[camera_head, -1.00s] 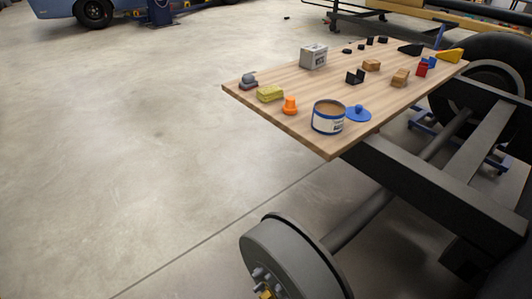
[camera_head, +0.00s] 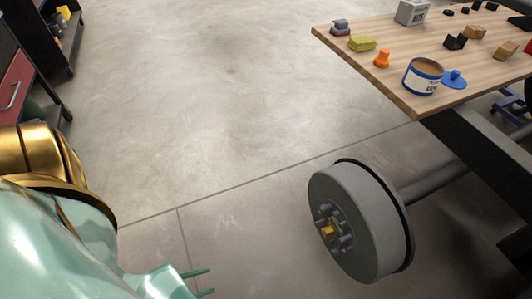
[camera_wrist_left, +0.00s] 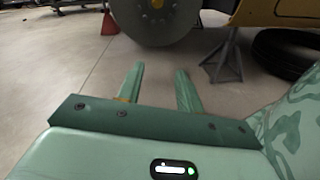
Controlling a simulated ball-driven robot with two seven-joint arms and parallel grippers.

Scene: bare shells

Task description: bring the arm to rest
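My left arm comes in at the lower left of the head view, pale green with a gold joint. My left gripper (camera_head: 205,281) shows at the bottom edge, its two thin green fingers apart with nothing between them. In the left wrist view the same gripper (camera_wrist_left: 160,85) has its fingers spread, with bare floor between and beyond them. My right gripper is in neither view.
A wooden table (camera_head: 400,85) with a tin (camera_head: 422,77), an orange piece (camera_head: 382,58) and other small items stands at the upper right. A wheel hub on an axle (camera_head: 360,220) is right of the gripper. A red-drawered cabinet (camera_head: 14,85) stands at left. The middle floor is clear.

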